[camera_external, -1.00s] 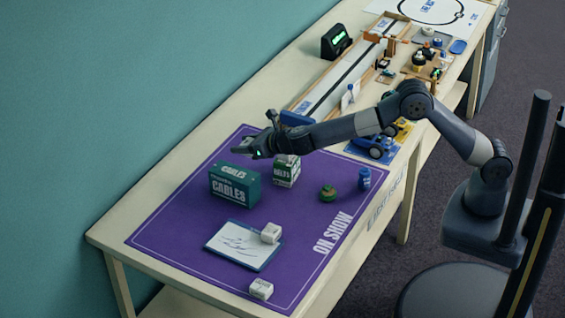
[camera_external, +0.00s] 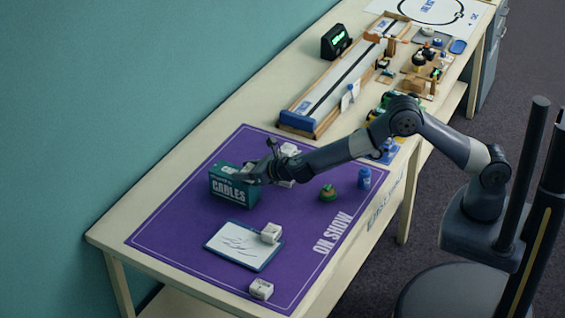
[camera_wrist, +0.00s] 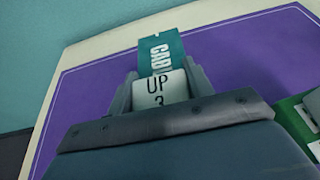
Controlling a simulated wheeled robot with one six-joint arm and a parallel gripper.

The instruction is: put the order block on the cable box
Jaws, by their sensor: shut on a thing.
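The order block is a white block marked "UP 3" (camera_wrist: 160,88), held between the two fingers of my gripper (camera_wrist: 160,82) in the wrist view. The cable box, a teal box lettered CABLES (camera_external: 233,190), stands on the purple mat. It also shows just beyond the block in the wrist view (camera_wrist: 163,50). In the external view my gripper (camera_external: 255,175) is at the right end of the cable box, overlapping its upper right corner. The held block is hidden there by the gripper. I cannot tell whether the block touches the box.
A clipboard (camera_external: 224,247) carries a white block (camera_external: 271,233), and another white block (camera_external: 262,289) lies near the mat's front edge. My arm mostly hides the belts box.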

